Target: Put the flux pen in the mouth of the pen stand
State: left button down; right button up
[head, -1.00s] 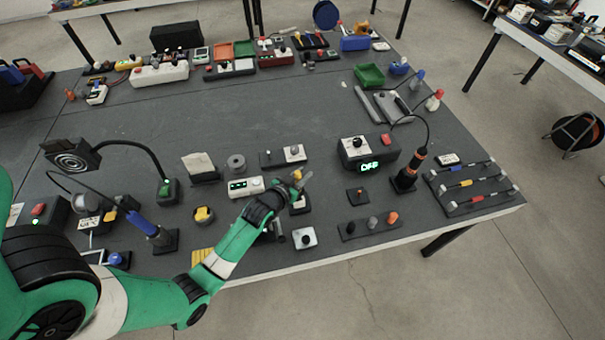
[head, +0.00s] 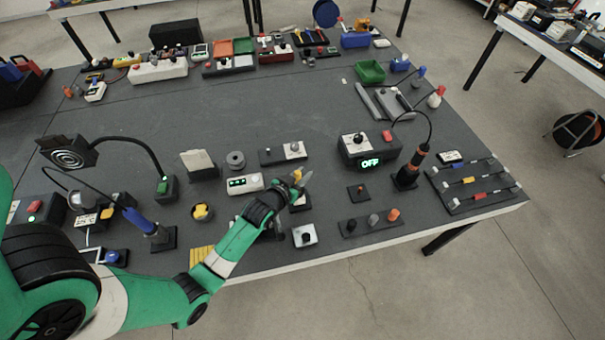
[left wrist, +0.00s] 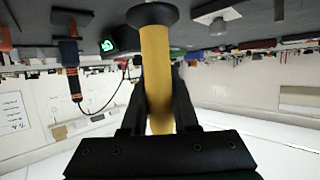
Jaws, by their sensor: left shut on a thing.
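My left gripper (head: 287,187) is shut on a yellow cylinder that I take to be the flux pen (head: 298,174), over the near middle of the bench. In the left wrist view the yellow barrel (left wrist: 156,70) lies between the two black fingers (left wrist: 157,105). A black flared piece (left wrist: 152,15) sits at the barrel's far end. I cannot tell whether it is part of the pen or the stand's mouth. A dark base (head: 301,204) shows partly behind the gripper. It may be the pen stand, but my arm hides much of that spot. My right gripper is not in view.
A black box with a green lit display (head: 370,162) and an orange-handled tool in a stand (head: 411,168) are to the right. A white-topped knob box (head: 304,236) sits close to my wrist. The bench middle (head: 240,115) is clear.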

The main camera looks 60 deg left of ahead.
pick_arm(q)
jog(key=shift+f+b, duration=0.85)
jog(key=shift+f, duration=0.3)
jog(key=c, duration=0.6)
grip_release()
jog(key=shift+r, duration=0.1)
jog(key=p+v, duration=0.3)
jog(key=v, duration=0.8)
jog(key=shift+s, duration=0.25)
jog(key=shift+d, duration=0.15)
notch_tip(320, 180, up, 10)
jog(key=p, duration=1)
jog(key=shift+p, duration=0.3)
